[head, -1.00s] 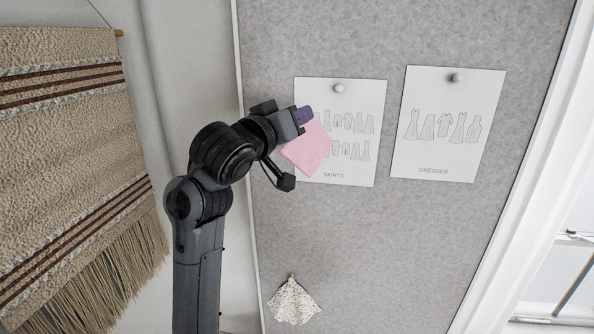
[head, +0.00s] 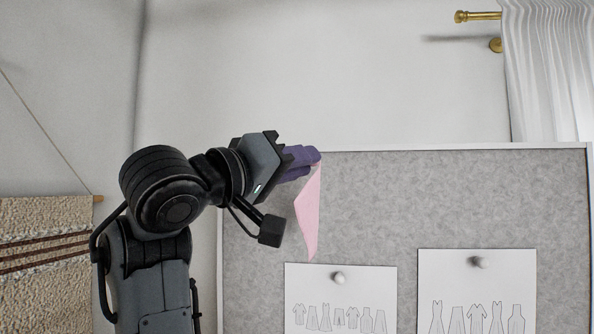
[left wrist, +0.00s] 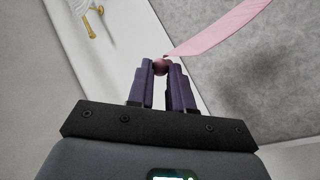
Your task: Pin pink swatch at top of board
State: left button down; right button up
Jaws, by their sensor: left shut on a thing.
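My left gripper (head: 312,160) is at the top edge of the grey pin board (head: 400,200) in the head view. The pink swatch (head: 309,212) hangs down from its fingertips as a narrow, pointed strip in front of the board. In the left wrist view, the gripper's purple fingers (left wrist: 161,75) are closed on a small round pinkish pin head (left wrist: 160,67). The swatch (left wrist: 222,28) extends from beside the pin head toward the upper right. Whether the pin touches the board cannot be told. My right gripper is not in view.
A woven hanging (head: 45,250) is at the left. A brass curtain rod (head: 478,16) and white curtain (head: 550,70) are at the upper right. The upper board is otherwise clear.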

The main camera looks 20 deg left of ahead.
pick_arm(q)
jog(key=w+a+p, duration=0.3)
jog(key=w+p, duration=0.7)
jog(key=w, duration=0.2)
jog(key=shift+p, duration=0.4)
dwell(0.3)
jog(key=shift+w+a+p, duration=0.15)
jog(key=shift+w+p, duration=0.15)
jog(key=shift+w, duration=0.15)
dwell(0.9)
jog(key=c, duration=0.9)
grip_release()
jog(key=shift+c, duration=0.2)
jog(key=shift+s+f, duration=0.1)
